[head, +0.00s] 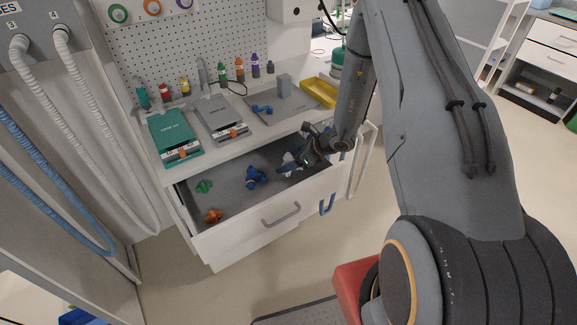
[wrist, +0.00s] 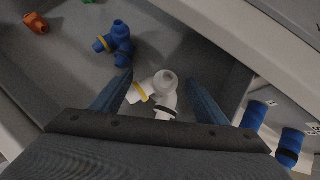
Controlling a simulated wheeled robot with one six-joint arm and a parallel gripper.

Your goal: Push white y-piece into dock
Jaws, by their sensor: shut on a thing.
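The white y-piece (wrist: 158,92) is between the two blue-grey fingers of my gripper (wrist: 160,78) in the wrist view, with a yellow ring on one branch and a dark ring on another. My gripper is shut on it. In the head view my gripper (head: 300,158) reaches into the right part of the open drawer (head: 232,226), and the white y-piece (head: 288,159) shows partly beside it. I cannot tell whether the piece touches the drawer floor. No dock is clearly recognisable; a grey plate with an upright block (head: 284,83) lies on the counter.
A blue connector (head: 256,177), a green one (head: 204,186) and an orange one (head: 213,215) lie in the drawer to the left. Drawer walls surround my gripper. On the counter are a teal case (head: 174,134), a grey case (head: 221,117), a blue piece (head: 262,109) and a yellow tray (head: 319,91).

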